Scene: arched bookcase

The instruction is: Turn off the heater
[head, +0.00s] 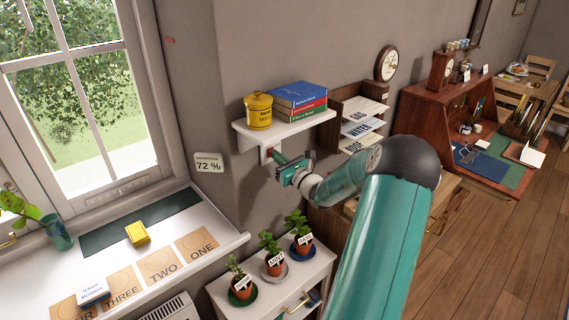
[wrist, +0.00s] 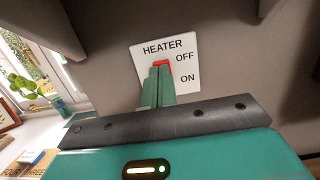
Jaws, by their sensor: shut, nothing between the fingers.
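The heater switch plate (wrist: 183,51) is white, with HEATER, OFF and ON printed on it. It is on the wall in the wrist view, and its edge shows under the small shelf in the head view (head: 264,154). A red switch lever (wrist: 162,63) shows at the tips of my gripper (wrist: 158,72), at about the height of OFF. The fingers are shut with nothing between them and cover the area below the lever. I cannot tell whether they touch it. In the head view my gripper (head: 279,160) points at the plate. A white ribbed unit (head: 173,307), perhaps the heater, shows below the windowsill.
The shelf (head: 290,128) above my gripper holds a yellow canister (head: 258,111) and stacked books (head: 298,97). A letter rack (head: 359,123) is to the right. Potted herbs (head: 272,254) stand on a white cabinet (head: 268,293) below. A wooden desk (head: 448,120) stands farther right.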

